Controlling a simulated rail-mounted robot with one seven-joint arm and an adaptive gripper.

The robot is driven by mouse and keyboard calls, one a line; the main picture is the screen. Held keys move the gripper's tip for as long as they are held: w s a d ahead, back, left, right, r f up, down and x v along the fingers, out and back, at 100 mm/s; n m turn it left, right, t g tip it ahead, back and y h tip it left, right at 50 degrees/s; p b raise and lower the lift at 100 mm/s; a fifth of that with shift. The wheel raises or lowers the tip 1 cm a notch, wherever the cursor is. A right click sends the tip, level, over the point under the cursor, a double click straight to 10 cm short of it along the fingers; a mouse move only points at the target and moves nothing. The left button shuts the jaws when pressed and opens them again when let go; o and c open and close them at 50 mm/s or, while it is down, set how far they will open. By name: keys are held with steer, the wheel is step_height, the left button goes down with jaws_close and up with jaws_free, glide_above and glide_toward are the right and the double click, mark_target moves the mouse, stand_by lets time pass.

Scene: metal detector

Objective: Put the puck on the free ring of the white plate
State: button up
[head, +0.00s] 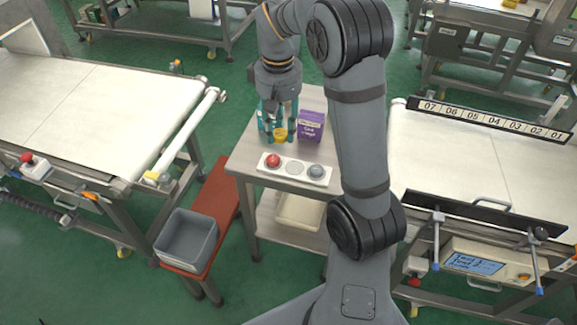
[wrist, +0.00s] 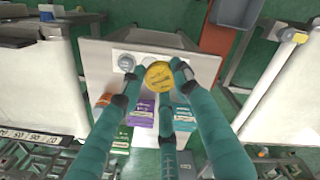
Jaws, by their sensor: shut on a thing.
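The white plate (head: 268,170) lies on the small metal table. A red puck (head: 274,160) is on its left ring and a grey puck (head: 316,171) on its right ring; the middle ring (head: 295,167) is empty. My gripper (head: 279,128) is shut on a yellow puck (head: 280,134), behind the plate in the head view. In the wrist view the yellow puck (wrist: 158,77) sits between the teal fingers. There the grey puck (wrist: 127,63) shows at left; the yellow puck and fingers hide much of the rest of the plate.
A purple box (head: 311,125) stands right of my gripper, with other small boxes near the fingers in the wrist view. White conveyors (head: 95,110) and (head: 450,165) flank the table (head: 245,165). A grey bin (head: 187,238) stands on a red bench at front left.

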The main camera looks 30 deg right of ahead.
steer(key=w+d+f+n, duration=0.15)
steer(key=d+f, duration=0.25)
steer(key=d, duration=0.5)
steer(key=w+d+f, duration=0.3)
steer(key=d+f, duration=0.1)
steer(key=d, duration=0.4)
glide_above(295, 168)
step_height(295, 168, down, 7)
steer(key=shift+w+r, duration=0.1)
steer(key=shift+f, duration=2)
steer(key=shift+f, duration=0.3)
steer(key=o, duration=0.7)
steer(key=shift+r, duration=0.1)
steer(key=shift+c, duration=0.2)
steer(key=shift+r, duration=0.1)
